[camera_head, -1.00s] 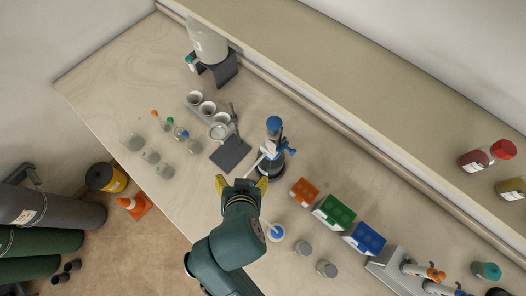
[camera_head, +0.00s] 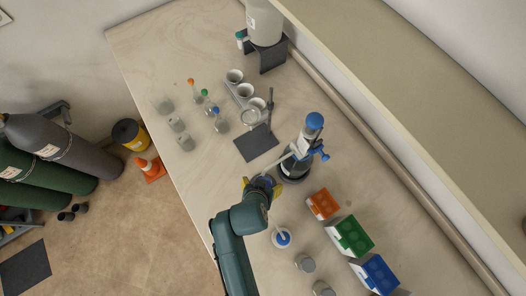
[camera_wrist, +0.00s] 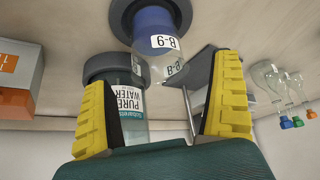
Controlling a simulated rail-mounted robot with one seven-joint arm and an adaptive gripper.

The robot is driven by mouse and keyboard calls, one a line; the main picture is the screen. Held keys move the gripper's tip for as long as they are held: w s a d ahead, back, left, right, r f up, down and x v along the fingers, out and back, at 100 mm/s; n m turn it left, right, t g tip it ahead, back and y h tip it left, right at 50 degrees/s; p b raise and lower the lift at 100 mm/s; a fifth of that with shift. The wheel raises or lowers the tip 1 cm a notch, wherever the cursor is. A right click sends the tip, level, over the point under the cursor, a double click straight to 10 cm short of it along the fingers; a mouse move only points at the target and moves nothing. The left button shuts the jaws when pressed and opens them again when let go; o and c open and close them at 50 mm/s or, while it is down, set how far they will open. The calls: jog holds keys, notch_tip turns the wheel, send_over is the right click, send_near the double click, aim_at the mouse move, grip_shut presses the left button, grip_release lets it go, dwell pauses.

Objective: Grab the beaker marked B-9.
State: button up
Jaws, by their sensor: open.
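The beaker marked B-9 (camera_wrist: 153,28) holds blue liquid in the wrist view, where the scene appears upside down. It stands on a round grey base, with clear glass toward its rim. In the head view the beaker (camera_head: 263,182) shows small and bluish, partly hidden by my gripper. My gripper (camera_head: 263,186) is open; in the wrist view its yellow fingers (camera_wrist: 162,76) lie to both sides of the beaker's rim end in the picture. I see no clear contact.
A PURE WATER bottle (camera_wrist: 126,101) stands close beside the beaker; its blue top (camera_head: 314,121) shows in the head view. A ring stand (camera_head: 257,144) is behind. Stoppered flasks (camera_head: 219,122) stand farther left.

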jog(key=x, duration=0.4)
jog(key=shift+s+f, duration=0.15)
jog(key=shift+f, duration=0.1)
jog(key=shift+r, duration=0.1)
jog(key=c, duration=1.4)
